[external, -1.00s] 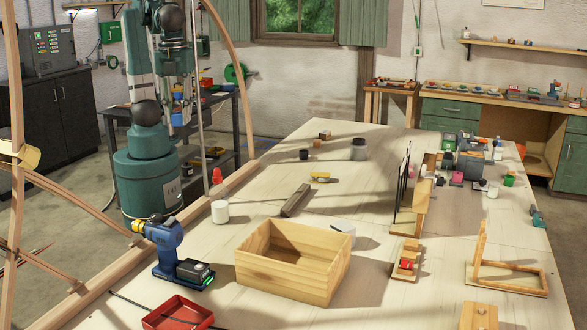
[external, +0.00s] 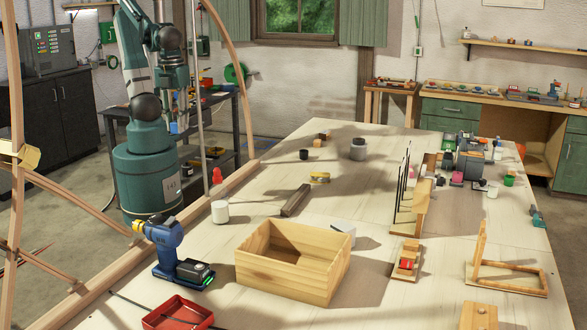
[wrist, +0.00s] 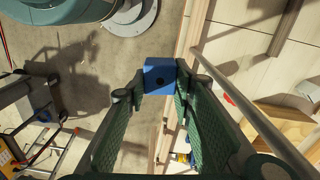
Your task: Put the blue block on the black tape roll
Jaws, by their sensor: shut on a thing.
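A small black round thing (external: 304,154) stands on the far part of the table, apart from my gripper. It looks like the black tape roll, but its hole cannot be made out.
A grey jar (external: 358,150), a yellow item (external: 320,178) and a brown bar (external: 296,200) lie near the black thing. An open wooden box (external: 292,262), a blue drill (external: 172,252) and a white jar (external: 220,212) stand nearer. A thin upright pole (external: 201,90) stands by my arm.

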